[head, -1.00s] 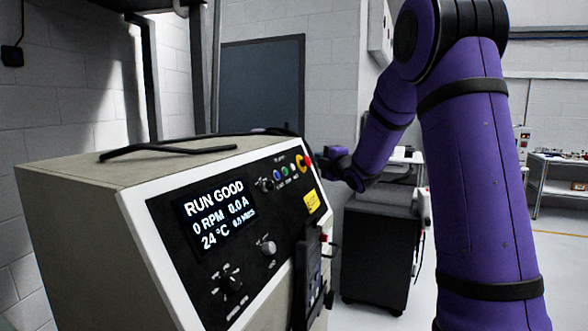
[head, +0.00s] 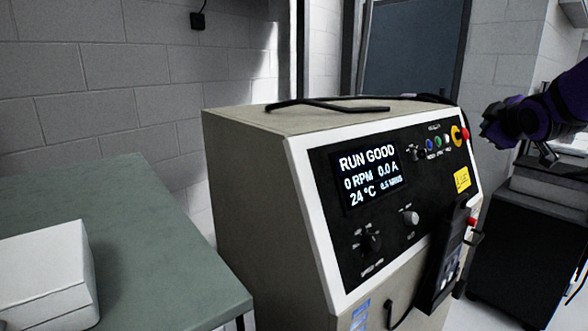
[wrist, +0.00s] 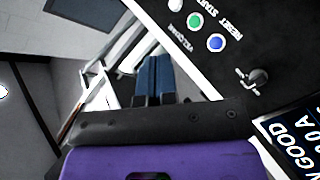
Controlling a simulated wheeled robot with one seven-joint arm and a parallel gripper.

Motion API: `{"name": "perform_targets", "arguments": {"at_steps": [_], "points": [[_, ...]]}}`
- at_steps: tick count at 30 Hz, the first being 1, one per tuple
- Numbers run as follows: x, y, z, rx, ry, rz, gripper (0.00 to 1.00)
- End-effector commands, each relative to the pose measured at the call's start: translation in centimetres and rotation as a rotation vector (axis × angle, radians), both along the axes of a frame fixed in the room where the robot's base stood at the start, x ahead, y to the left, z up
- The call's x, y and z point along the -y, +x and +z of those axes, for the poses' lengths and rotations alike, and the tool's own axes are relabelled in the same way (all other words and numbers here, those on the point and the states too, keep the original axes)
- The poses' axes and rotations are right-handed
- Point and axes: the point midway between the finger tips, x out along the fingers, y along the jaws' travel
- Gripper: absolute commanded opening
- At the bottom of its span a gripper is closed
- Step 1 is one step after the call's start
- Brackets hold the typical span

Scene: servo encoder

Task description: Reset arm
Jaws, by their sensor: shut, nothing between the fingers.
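My gripper (head: 490,124) is to the right of the control cabinet (head: 245,180) in the head view, close to the panel's upper right corner and the red and yellow stop button (head: 459,135). Whether it touches anything cannot be told. In the wrist view my gripper's two fingers (wrist: 155,68) are together and empty. The panel's white, green (wrist: 196,20) and blue (wrist: 217,42) buttons lie to their right, under "RESET" and "START" lettering. The display (head: 370,175) reads RUN GOOD, 0 RPM, 0.0 A, 24 °C. A black knob (wrist: 258,78) sits by the buttons.
A black handheld device (head: 441,262) hangs on the panel's lower right. A black cable (head: 330,104) lies on the cabinet top. A green table (head: 150,215) with a white box (head: 45,270) stands at left. A dark cart (head: 515,245) stands at right.

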Motion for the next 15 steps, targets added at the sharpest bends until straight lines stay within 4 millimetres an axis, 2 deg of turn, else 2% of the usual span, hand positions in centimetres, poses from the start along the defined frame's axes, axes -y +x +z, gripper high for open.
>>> {"name": "perform_targets", "arguments": {"at_steps": [1,7,15], "points": [[-1.1,-1.8,0.3,-0.028,0.057,-0.024,0.0],[-4.7,-9.2,-0.6,-0.183,0.311,-0.15,0.0],[-9.6,-20.7,-3.3,-0.417,0.619,-0.326,0.0]]}}
